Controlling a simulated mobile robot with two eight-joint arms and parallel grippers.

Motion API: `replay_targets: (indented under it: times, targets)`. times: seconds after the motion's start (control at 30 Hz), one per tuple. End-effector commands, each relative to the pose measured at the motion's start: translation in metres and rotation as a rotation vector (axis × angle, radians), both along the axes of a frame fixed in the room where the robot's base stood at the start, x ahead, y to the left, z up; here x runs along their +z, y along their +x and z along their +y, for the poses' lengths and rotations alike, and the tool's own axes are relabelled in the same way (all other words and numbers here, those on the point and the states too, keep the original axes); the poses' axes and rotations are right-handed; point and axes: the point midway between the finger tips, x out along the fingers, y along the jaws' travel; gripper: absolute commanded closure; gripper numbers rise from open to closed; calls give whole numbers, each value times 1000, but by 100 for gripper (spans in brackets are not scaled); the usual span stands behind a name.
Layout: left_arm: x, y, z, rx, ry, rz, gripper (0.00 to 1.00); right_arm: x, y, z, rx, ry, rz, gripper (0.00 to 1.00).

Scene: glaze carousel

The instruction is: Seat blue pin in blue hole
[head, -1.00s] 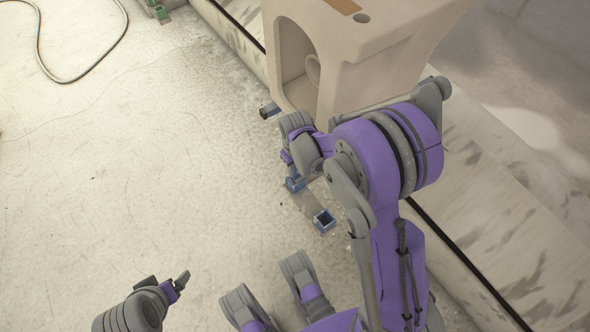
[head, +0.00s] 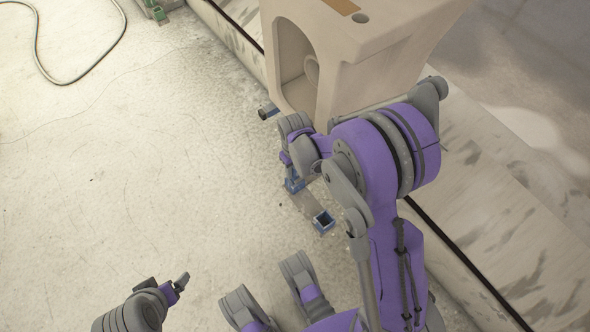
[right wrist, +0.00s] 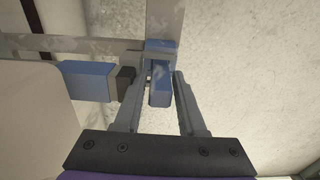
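The right wrist view shows a blue pin (right wrist: 160,90) between the fingers of my right gripper (right wrist: 160,88). A narrow gap seems to show beside it, so the fingers look open around it. The pin's far end meets a blue block (right wrist: 160,48) on a grey strip; whether it is fully inside a hole there is hidden. In the head view that blue block (head: 294,185) is partly covered by my right gripper (head: 291,166). My left gripper (head: 166,284) is open and empty over the floor at the lower left.
A blue square socket (head: 324,221) with a dark opening stands nearer on the grey strip. A blue piece with a dark end (head: 268,110) lies beside a large beige housing (head: 350,60). A hose (head: 75,78) and a green item (head: 155,10) lie far left.

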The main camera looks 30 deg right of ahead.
Motion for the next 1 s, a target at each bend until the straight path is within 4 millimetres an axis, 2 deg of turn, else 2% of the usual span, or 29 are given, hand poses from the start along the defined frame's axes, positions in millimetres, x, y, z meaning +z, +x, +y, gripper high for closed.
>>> replay_targets:
  times: [0.2, 0.4, 0.67, 0.77, 0.87, 1.0]
  targets:
    - [19, -3, 0, 0, 0, -5, 11, 50, -1, 0, 0, 0, -1, 60]
    - [32, -4, 0, 0, 0, -10, 11, 90, -1, 0, 0, 0, -1, 60]
    - [39, -5, 0, 0, 0, -12, 11, 115, -2, 1, -1, -1, -5, 60]
    - [39, -5, 0, 0, 0, -12, 11, 128, -12, 8, -4, -4, -27, 60]
    - [39, -5, 0, 0, 0, -12, 11, 148, -32, 18, -12, -8, -73, 60]
    - [39, -5, 0, 0, 0, -12, 11, 176, -70, 36, -29, -12, -159, 60]
